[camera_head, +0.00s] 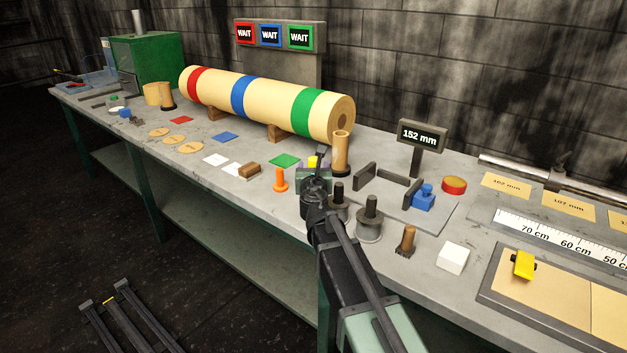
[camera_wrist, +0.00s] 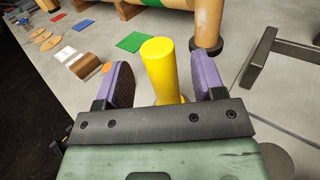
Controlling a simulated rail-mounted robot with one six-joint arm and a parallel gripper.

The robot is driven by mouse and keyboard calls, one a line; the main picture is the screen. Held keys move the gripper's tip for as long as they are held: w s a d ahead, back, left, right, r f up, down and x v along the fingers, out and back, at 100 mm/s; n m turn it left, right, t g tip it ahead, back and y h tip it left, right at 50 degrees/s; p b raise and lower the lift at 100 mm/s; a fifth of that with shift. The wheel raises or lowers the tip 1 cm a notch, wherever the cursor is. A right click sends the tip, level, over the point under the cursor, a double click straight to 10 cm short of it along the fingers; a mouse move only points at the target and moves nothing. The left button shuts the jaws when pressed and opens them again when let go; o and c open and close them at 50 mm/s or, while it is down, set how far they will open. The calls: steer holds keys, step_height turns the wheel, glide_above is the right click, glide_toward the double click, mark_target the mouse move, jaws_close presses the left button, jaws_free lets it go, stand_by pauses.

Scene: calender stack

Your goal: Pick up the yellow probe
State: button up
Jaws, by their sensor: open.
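The yellow probe (camera_wrist: 160,68) is an upright yellow cylinder in the wrist view. It stands between the two purple fingers of my gripper (camera_wrist: 159,82), with a gap on each side. Its lower part is hidden behind the gripper's dark crossbar. In the head view only a small yellow part of the probe (camera_head: 313,161) shows above my gripper (camera_head: 313,172), the rest being hidden by my arm. My gripper is open around the probe and holds nothing.
A tan cylinder (camera_head: 341,152) stands close behind to the right, with an orange peg (camera_head: 280,180) to the left. Dark weights (camera_head: 370,220) stand in front. A long roll (camera_head: 260,100) with coloured bands lies behind. A dark bracket (camera_head: 386,185) is to the right.

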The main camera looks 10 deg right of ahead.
steer(key=w, duration=0.2)
steer(key=w+d, duration=0.1)
steer(key=w, duration=0.1)
steer(key=shift+w+f, duration=0.1)
steer(key=shift+w, duration=0.1)
steer(key=shift+s, duration=0.1)
steer(key=c, duration=1)
step_height(320, 180, up, 20)
steer(key=p, duration=2)
